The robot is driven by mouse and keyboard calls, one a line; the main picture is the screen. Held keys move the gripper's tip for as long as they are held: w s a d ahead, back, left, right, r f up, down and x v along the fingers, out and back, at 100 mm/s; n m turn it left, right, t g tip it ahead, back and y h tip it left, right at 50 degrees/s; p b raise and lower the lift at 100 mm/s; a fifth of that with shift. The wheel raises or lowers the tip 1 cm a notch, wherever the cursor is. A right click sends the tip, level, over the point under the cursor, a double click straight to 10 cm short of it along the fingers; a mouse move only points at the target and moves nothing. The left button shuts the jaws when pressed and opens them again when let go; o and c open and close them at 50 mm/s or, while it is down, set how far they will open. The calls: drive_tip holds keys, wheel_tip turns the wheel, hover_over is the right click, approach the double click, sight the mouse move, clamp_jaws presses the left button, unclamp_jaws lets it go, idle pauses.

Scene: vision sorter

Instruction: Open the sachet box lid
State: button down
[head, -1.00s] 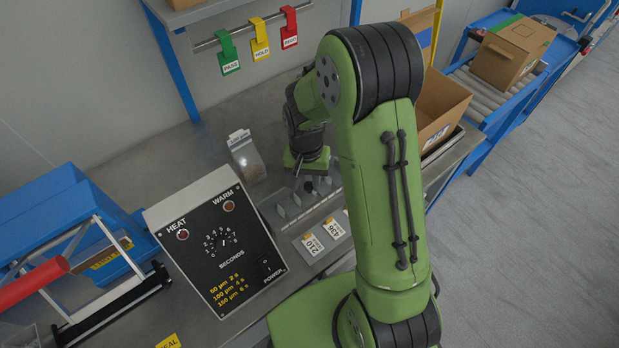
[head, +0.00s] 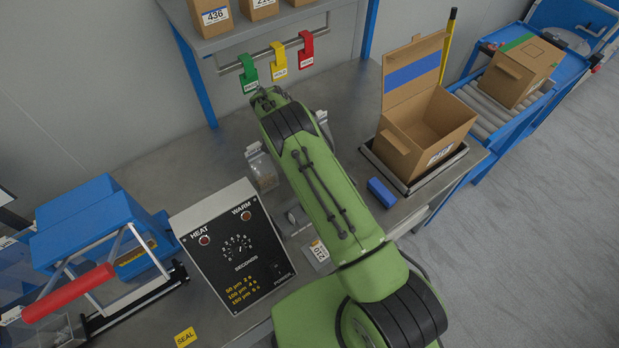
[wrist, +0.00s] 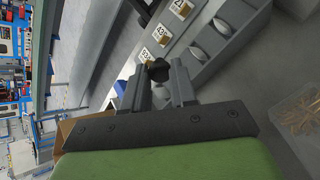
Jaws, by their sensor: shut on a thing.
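In the wrist view, my gripper (wrist: 158,76) is shut on a black lobed knob (wrist: 158,70) between its fingertips. I cannot tell what the knob is fixed to. Just beyond it runs a grey strip (wrist: 228,48) with number tags and several grey oval pieces. A translucent box (wrist: 298,112) with tan contents stands at the right edge of the wrist view, apart from my gripper. In the head view, a clear container (head: 262,170) stands behind the control box. I cannot tell which part is the sachet box lid.
A black control box (head: 235,245) and a blue sealer (head: 95,235) stand at the left. An open carton (head: 435,125) and a small blue block (head: 381,192) are to the right. Coloured tags (head: 278,68) hang on a rail behind. Bench between arm and carton is mostly clear.

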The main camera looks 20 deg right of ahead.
drive_tip(key=shift+w+a+f+g+b, duration=0.15)
drive_tip(key=shift+w+g+b, duration=0.3)
drive_tip(key=shift+b, duration=0.6)
drive_tip(key=c, duration=0.9)
unclamp_jaws()
drive_tip(key=shift+s+r+p, duration=0.1)
drive_tip(key=shift+r+p, duration=0.1)
drive_tip(key=shift+p, duration=0.15)
